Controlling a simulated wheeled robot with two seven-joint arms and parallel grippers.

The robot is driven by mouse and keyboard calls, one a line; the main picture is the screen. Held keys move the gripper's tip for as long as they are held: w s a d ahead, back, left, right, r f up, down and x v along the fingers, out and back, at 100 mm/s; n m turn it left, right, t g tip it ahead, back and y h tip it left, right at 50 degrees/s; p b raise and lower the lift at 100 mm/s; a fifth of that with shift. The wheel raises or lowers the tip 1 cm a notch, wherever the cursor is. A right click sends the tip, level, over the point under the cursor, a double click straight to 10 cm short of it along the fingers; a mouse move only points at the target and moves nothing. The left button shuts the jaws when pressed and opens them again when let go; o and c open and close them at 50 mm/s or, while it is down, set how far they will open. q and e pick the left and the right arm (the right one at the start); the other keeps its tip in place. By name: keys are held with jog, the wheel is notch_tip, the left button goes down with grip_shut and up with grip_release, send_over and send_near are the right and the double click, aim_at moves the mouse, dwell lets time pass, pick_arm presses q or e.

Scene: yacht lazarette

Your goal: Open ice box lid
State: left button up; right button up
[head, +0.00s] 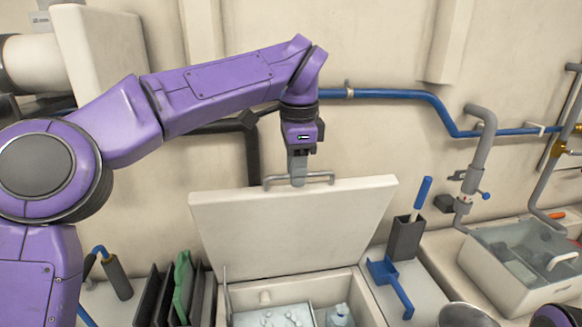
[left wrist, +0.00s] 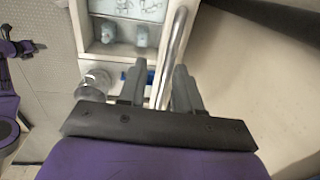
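The ice box lid (head: 290,228) is a cream panel that stands raised and tilted back, with a grey bar handle (head: 318,175) along its top edge. The open ice box (head: 362,300) lies below it, and bottles and pale contents show inside. My left gripper (head: 298,180) is at the handle, pointing down. In the left wrist view the handle (left wrist: 176,35) runs between the two fingers (left wrist: 160,88), which stand apart with small gaps beside the bar. A purple and dark part of my right arm shows at the left edge there, too small to read its fingers.
A dark holder with a blue-handled tool (head: 405,238) and a blue scoop (head: 388,280) are right of the box. A clear-lidded bin (head: 520,262) is farther right. Dark and green boards (head: 182,285) stand left. A blue pipe (head: 410,95) crosses the wall behind.

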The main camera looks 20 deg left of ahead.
pick_arm(q)
jog(key=shift+w, duration=0.2)
jog(key=shift+s+r, duration=0.1)
notch_tip(320, 180, up, 10)
jog(key=p, duration=0.2)
jog(key=shift+s+d+r+p, duration=0.2)
jog(key=shift+s+p, duration=0.1)
jog(key=shift+s, duration=0.1)
